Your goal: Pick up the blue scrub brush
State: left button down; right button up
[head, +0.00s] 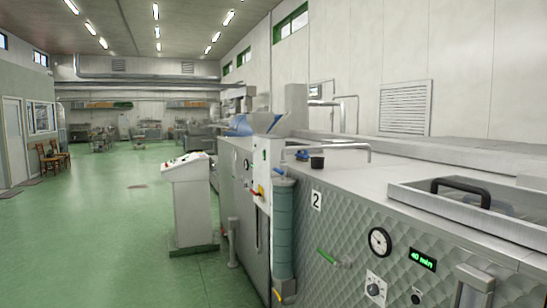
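I cannot make out the blue scrub brush for certain. A small dark blue thing (302,155) lies on the steel machine top near the middle of the head view, just left of a small dark cup-like thing (317,161). It is too small to tell whether it is the brush. A larger blue shape (240,124) shows farther back, by the steel hopper; its kind is unclear. Neither of my grippers is in view.
A long steel machine (345,215), marked 2, fills the right side, with a gauge, green display, pipe rail and black-handled lid (470,205). A pale control console (190,200) stands left of it. The green floor (90,240) at left is clear. Chairs (52,157) stand far left.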

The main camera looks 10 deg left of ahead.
aim_at(300, 156)
jog(key=i+j+u, duration=0.1)
jog(key=u, duration=0.25)
jog(key=i+u, duration=0.15)
jog(key=u, duration=0.2)
jog(key=i+u, duration=0.1)
jog(key=u, duration=0.2)
jog(key=i+j, duration=0.1)
jog(key=i, duration=4.85)
jog(key=i+z, duration=0.2)
jog(key=z, duration=0.25)
jog(key=i+j+z, duration=0.1)
jog(key=z, duration=0.3)
jog(key=i+j+z, duration=0.2)
jog(key=z, duration=0.25)
jog(key=i+j+z, duration=0.2)
jog(key=z, duration=0.2)
